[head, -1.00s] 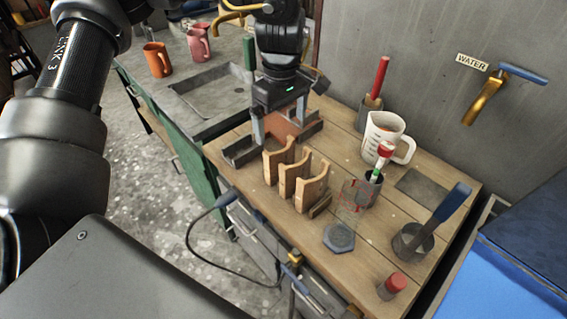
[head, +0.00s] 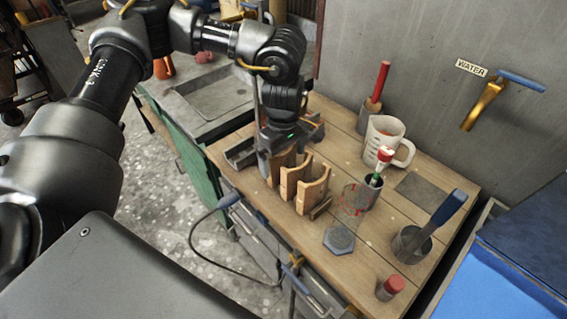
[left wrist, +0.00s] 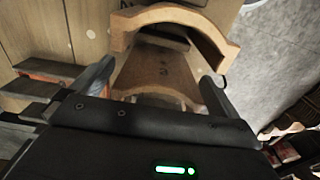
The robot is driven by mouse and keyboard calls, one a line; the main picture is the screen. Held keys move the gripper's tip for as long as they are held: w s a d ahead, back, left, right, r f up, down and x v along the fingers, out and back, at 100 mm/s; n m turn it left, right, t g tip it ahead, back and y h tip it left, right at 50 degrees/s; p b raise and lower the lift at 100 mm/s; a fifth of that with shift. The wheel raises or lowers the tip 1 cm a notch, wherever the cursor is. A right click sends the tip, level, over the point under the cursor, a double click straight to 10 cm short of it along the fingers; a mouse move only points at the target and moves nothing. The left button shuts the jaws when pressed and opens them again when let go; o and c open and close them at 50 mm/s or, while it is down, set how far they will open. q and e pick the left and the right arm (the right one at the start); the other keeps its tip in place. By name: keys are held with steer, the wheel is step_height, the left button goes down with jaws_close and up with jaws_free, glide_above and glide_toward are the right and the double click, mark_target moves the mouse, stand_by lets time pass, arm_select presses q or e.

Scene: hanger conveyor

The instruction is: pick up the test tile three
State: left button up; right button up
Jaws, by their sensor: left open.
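Several tan, curved test tiles stand on edge in a row on the wooden bench; the middle tile (head: 290,180) and the right tile (head: 313,190) show clearly in the head view. My left gripper (head: 273,160) is open, pointing down at the leftmost tile, which it partly hides. In the left wrist view, the gripper (left wrist: 154,86) has one finger on each side of a tile (left wrist: 150,72) with small dark marks that I cannot read. Whether the fingers touch it I cannot tell. Another arched tile (left wrist: 178,14) stands just beyond. My right gripper is not in view.
A dark metal holder (head: 240,153) lies close left of the gripper. A white measuring jug (head: 382,140), a cup with a red-topped tool (head: 368,192), a hexagonal grey piece (head: 339,239) and a blue-handled tool (head: 447,212) stand to the right. The bench front edge is close.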

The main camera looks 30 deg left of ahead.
arm_select(q)
steer(key=c, duration=1.1)
steer(key=shift+r, duration=0.1)
step_height(320, 180, up, 10)
steer(key=shift+f+b, duration=0.1)
steer(key=shift+b, duration=0.55)
